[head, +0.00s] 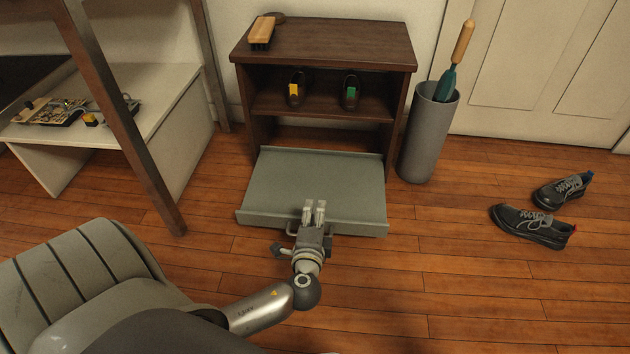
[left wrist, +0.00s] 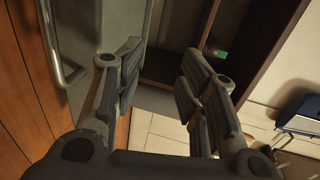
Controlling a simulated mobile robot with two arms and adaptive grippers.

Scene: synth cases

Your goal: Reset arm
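My left gripper (head: 314,208) is above the front edge of the lowered grey-green flap (head: 325,180) of the shoe cabinet (head: 325,50). In the left wrist view my left gripper (left wrist: 162,78) has its fingers apart with nothing between them. The flap's metal handle (head: 291,229) is beside the gripper, partly hidden by it. The handle (left wrist: 62,60) also shows at the left of the wrist view, outside the fingers. My right gripper is not in view.
Shoes with a yellow tag (head: 294,90) and a green tag (head: 350,92) stand inside. A brush (head: 262,31) lies on top. A grey bin (head: 427,135) stands right of the cabinet, and dark shoes (head: 530,226) lie on the floor. A white bench (head: 165,125) is left.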

